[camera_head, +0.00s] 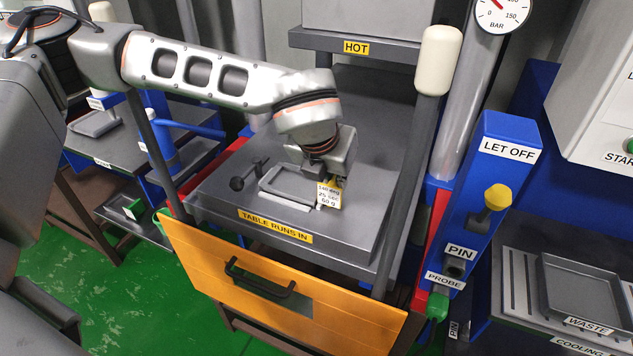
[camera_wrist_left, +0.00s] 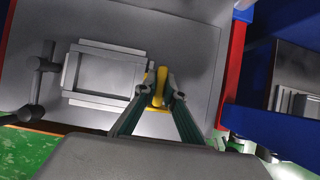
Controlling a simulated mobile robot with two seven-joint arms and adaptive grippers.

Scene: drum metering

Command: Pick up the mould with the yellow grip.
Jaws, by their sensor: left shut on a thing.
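The mould is a grey rectangular frame (camera_head: 270,187) on the dark press table, below the label HOT. In the left wrist view the mould (camera_wrist_left: 85,98) has a yellow grip (camera_wrist_left: 157,82) on its right side. My left gripper (camera_wrist_left: 160,93) is shut on the yellow grip, one finger on each side. In the head view the left gripper (camera_head: 325,177) points down at the mould's right end and hides most of the grip. I cannot tell whether the mould is off the table. My right gripper is not in view.
A white tag (camera_head: 328,198) shows beside the mould. A dark knobbed clamp (camera_head: 245,176) stands left of it. An orange guard (camera_head: 275,285) with a black handle is in front; a dark post (camera_head: 412,170) and blue LET OFF column (camera_head: 490,180) are on the right. A waste tray (camera_head: 575,285) lies beyond.

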